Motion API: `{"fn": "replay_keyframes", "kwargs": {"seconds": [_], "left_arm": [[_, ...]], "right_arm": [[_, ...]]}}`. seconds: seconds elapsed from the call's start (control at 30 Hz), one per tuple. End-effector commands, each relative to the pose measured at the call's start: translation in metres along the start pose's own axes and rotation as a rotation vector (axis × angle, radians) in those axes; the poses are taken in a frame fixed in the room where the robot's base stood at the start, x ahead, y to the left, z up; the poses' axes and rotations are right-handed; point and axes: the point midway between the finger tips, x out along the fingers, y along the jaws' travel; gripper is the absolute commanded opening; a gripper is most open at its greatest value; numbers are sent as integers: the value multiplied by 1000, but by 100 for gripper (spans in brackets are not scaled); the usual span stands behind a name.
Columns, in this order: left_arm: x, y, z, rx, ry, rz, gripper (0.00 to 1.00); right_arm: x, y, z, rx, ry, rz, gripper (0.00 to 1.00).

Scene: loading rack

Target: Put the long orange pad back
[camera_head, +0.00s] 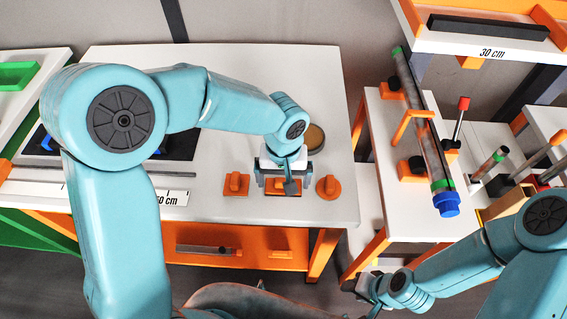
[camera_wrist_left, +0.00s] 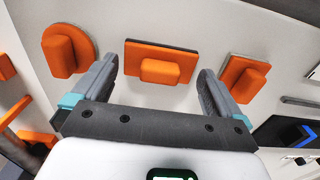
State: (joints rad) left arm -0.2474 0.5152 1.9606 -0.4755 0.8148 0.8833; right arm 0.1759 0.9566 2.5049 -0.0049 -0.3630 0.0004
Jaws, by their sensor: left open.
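The long orange pad (camera_head: 275,188) lies on the white table near its front edge, partly hidden by my left gripper in the head view. It has a raised block grip in its middle. In the left wrist view the long pad (camera_wrist_left: 132,56) lies ahead, between the fingers in the picture. My left gripper (camera_head: 284,184) is open above it, with nothing held; the wrist view shows both fingers (camera_wrist_left: 159,70) wide apart. My right gripper (camera_head: 368,287) is low at the lower right, away from the table; its jaws are too small to read.
A square orange pad (camera_head: 236,185) and a round orange pad (camera_head: 328,187) flank the long one. A brown round disc (camera_head: 315,138) lies behind. An orange lower shelf (camera_head: 260,240) sits under the table. A rack with a long tube (camera_head: 424,130) stands at right.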

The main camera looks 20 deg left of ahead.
Motion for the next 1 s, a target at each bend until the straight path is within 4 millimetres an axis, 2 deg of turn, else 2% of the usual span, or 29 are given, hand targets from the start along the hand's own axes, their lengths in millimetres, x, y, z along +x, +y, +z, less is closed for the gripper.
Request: {"fn": "replay_keyframes", "kwargs": {"seconds": [0.3, 0.5, 0.67, 1.0], "left_arm": [[-74, 1, -1, 0, 5, 4, 100], [-104, 0, 0, 0, 3, 3, 100], [-111, 0, 0, 1, 0, 1, 100], [-111, 0, 0, 1, 0, 1, 100]], "right_arm": [[1, 0, 0, 0, -1, 0, 43], [1, 0, 0, 0, -1, 0, 43], [1, 0, 0, 0, -1, 0, 43], [1, 0, 0, 0, -1, 0, 43]]}}
